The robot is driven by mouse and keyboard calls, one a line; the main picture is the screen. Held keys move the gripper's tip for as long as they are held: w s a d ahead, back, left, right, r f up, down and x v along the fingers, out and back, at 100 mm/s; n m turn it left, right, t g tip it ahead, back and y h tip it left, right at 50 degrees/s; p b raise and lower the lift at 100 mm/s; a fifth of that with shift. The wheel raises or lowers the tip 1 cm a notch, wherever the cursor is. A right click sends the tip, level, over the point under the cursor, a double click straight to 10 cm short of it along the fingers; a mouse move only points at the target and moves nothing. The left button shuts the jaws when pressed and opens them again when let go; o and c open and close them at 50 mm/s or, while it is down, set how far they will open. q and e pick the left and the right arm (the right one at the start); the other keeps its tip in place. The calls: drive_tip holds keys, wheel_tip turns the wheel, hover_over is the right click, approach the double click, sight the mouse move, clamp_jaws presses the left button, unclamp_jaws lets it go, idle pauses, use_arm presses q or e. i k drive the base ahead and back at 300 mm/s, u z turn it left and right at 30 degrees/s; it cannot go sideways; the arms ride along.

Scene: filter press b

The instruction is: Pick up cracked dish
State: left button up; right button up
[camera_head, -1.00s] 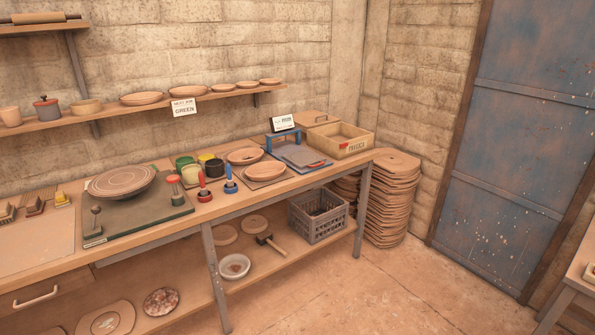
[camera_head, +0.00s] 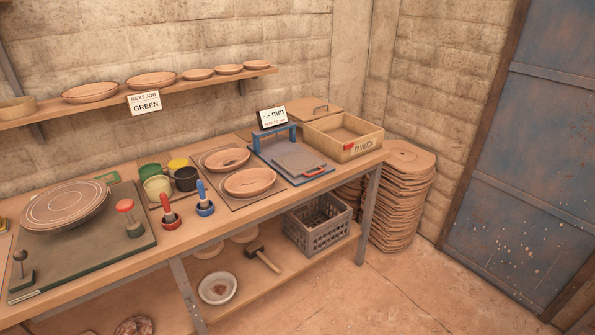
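Two terracotta dishes lie on square boards near the middle of the bench. The back dish (camera_head: 227,159) shows a dark mark inside it. The front dish (camera_head: 250,182) shows a thin dark line across its inside, which may be a crack; I cannot tell for sure at this size. Neither of my grippers is in view, and nothing touches the dishes.
A wooden crate (camera_head: 365,150) stands at the bench's right end. Paint pots (camera_head: 158,187) and red and blue handled tools (camera_head: 203,197) stand left. Floor in front is clear.

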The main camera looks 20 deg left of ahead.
sight(255, 181)
drive_tip(key=u, duration=0.25)
drive_tip(key=i, duration=1.2)
drive_tip(key=u, duration=0.75)
